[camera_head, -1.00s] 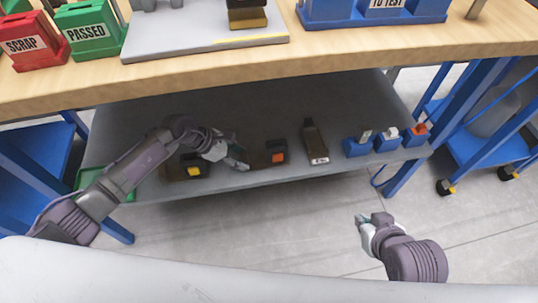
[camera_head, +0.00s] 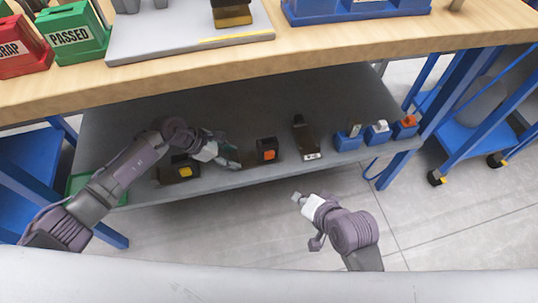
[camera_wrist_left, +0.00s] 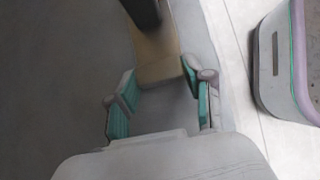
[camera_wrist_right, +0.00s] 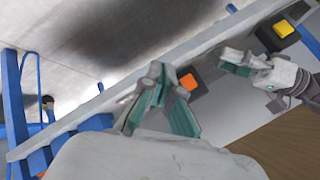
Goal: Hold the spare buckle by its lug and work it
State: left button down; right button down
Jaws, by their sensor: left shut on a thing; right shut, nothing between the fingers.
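A dark buckle with an orange button (camera_head: 267,150) lies on the grey lower shelf; its brown lug (camera_wrist_left: 155,60) points toward my left gripper. My left gripper (camera_head: 236,161) is shut on that lug, with its teal finger pads on either side in the left wrist view (camera_wrist_left: 160,100). My right gripper (camera_head: 297,196) is shut and empty, in front of the shelf's edge, apart from the buckle. In the right wrist view its fingers (camera_wrist_right: 163,88) come together near the orange button (camera_wrist_right: 188,82). A second buckle with a yellow button (camera_head: 185,171) lies left of my left gripper.
A long dark brown piece (camera_head: 304,138) and several small blue holders (camera_head: 347,140) stand to the right on the shelf (camera_head: 230,115). The wooden bench top (camera_head: 200,75) overhangs the shelf. A green tray (camera_head: 80,184) is at the shelf's left. The floor in front is clear.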

pick_arm(q)
jog(key=shift+f, duration=0.1)
pick_arm(e)
jog(key=a+m, duration=0.1)
jog(key=w+a+f+m, duration=0.1)
jog(key=a, duration=0.1)
jog(key=a+m+y, duration=0.1)
jog(key=shift+w+a+f, duration=0.25)
jog(key=shift+w+a, duration=0.05)
jog(key=shift+a, duration=0.1)
jog(key=shift+w, duration=0.1)
send_near(267, 160)
jog(key=shift+s+f+x, duration=0.15)
jog(key=shift+x, duration=0.75)
jog(key=shift+s+f+x, duration=0.1)
jog(key=shift+s+x, duration=0.05)
jog(key=shift+x, duration=0.8)
jog(key=shift+s+f+x, duration=0.15)
jog(key=shift+s+x, duration=0.05)
jog(key=shift+x, duration=0.7)
jog(key=shift+w, duration=0.1)
jog(key=shift+w+a, duration=0.15)
jog(key=shift+w, duration=0.15)
jog(key=shift+w+a, duration=0.15)
jog(key=shift+w, duration=0.35)
jog(key=shift+s, duration=0.1)
jog(key=shift+s+d, duration=0.3)
jog(key=shift+s, duration=0.5)
